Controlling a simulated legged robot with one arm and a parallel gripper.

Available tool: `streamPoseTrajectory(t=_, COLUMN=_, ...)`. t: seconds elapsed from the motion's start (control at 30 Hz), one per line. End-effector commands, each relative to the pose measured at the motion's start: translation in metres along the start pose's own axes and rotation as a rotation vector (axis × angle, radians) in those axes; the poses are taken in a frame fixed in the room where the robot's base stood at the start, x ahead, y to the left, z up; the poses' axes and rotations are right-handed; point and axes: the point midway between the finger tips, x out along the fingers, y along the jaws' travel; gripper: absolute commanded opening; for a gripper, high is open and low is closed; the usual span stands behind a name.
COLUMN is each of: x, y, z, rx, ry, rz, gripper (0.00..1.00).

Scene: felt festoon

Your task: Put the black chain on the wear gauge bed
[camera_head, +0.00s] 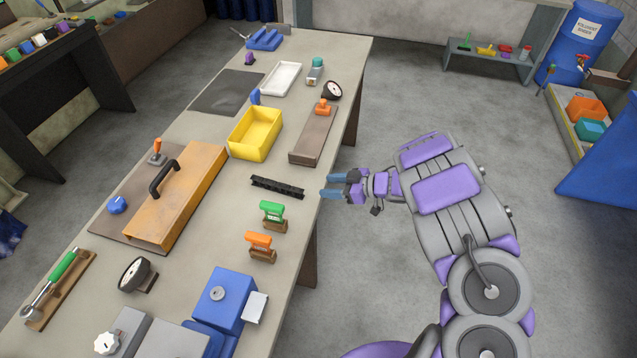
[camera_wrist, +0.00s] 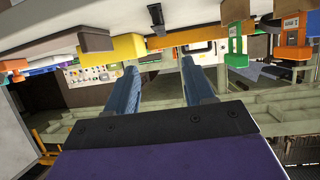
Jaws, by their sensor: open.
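The black chain (camera_head: 277,187) lies straight on the grey workbench, close to its right edge. A small dark ridged piece at the top of the wrist view (camera_wrist: 156,15) looks like its end. A long brown block (camera_head: 311,142) with an orange knob on it and a dial at its far end looks like the wear gauge bed; it lies on the bench beyond the chain. My gripper (camera_head: 326,186) is open and empty, its blue fingers apart, just right of the chain near the bench edge. The fingers also show in the wrist view (camera_wrist: 158,66).
A yellow bin (camera_head: 255,134) stands beyond the chain. Green (camera_head: 273,216) and orange (camera_head: 261,246) handled stamps stand nearer. An orange-brown box with a black handle (camera_head: 178,195) is to the left. Bare bench surrounds the chain.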

Motion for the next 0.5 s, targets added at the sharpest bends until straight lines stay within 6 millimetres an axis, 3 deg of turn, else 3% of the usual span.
streamPoseTrajectory(t=0.33, x=-0.011, y=0.006, z=-0.001, rx=-0.009, ry=-0.014, rz=0.022, gripper=0.53)
streamPoseTrajectory(t=0.43, x=-0.022, y=0.030, z=-0.006, rx=-0.044, ry=-0.073, rz=0.116, gripper=0.53)
streamPoseTrajectory(t=0.5, x=-0.039, y=0.058, z=-0.017, rx=-0.083, ry=-0.143, rz=0.235, gripper=0.53)
